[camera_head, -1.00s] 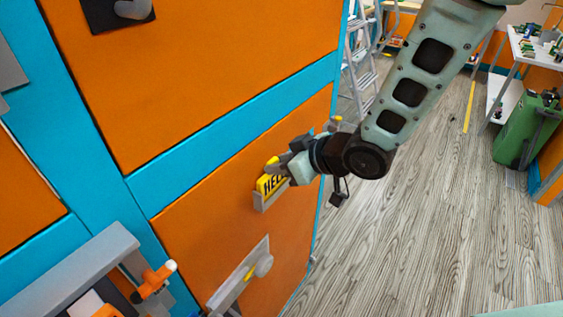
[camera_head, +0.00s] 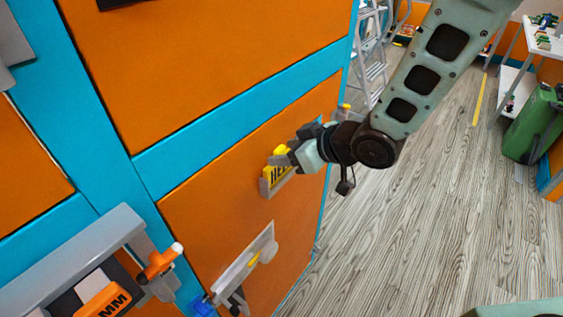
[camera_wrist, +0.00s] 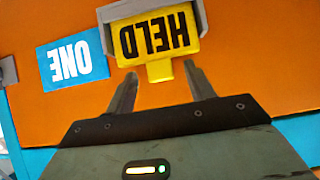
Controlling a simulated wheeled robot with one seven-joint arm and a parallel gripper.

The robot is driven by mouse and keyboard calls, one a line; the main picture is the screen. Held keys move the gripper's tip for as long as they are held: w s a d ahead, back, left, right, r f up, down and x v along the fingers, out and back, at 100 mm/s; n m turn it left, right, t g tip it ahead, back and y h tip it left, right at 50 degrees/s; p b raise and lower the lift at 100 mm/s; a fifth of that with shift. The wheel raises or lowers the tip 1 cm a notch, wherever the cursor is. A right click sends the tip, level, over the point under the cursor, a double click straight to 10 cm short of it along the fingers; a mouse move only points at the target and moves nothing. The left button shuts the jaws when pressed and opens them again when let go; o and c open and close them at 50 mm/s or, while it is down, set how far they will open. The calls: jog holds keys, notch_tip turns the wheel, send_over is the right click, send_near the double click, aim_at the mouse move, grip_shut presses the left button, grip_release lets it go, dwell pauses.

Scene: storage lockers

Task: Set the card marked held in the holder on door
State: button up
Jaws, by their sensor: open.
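The yellow card marked HELD (camera_wrist: 153,38) sits in the grey holder (camera_wrist: 108,40) on the orange door. In the wrist view its lettering is upside down and its yellow tab (camera_wrist: 160,71) points toward my gripper (camera_wrist: 162,74). My gripper is open, with a finger on either side of the tab and visible gaps between. In the head view the card (camera_head: 277,175) stands in the holder (camera_head: 268,190), partly covered by my gripper (camera_head: 288,157), which is close above it.
A blue label reading ONE (camera_wrist: 72,65) is beside the holder. A door handle (camera_head: 268,250) is lower on the orange door (camera_head: 210,225). A grey shelf with orange items (camera_head: 103,299) is at lower left. Open wooden floor (camera_head: 420,220) lies to the right, with a green bin (camera_head: 528,125).

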jog(key=b+v, duration=0.8)
jog(key=v, duration=0.9)
notch_tip(320, 180, down, 7)
jog(key=s+d+m+h, duration=0.2)
jog(key=s+m+h, duration=0.1)
jog(key=h, duration=0.4)
jog(key=s+f+g, duration=0.2)
jog(key=s+g, duration=0.1)
jog(key=s, duration=0.3)
jog(key=s+a+f+g+h, duration=0.1)
jog(key=s+f+g, duration=0.1)
jog(key=s, duration=0.4)
jog(key=shift+s+a+f+g, duration=0.2)
jog(key=shift+s+g, duration=0.1)
jog(key=shift+g, duration=0.6)
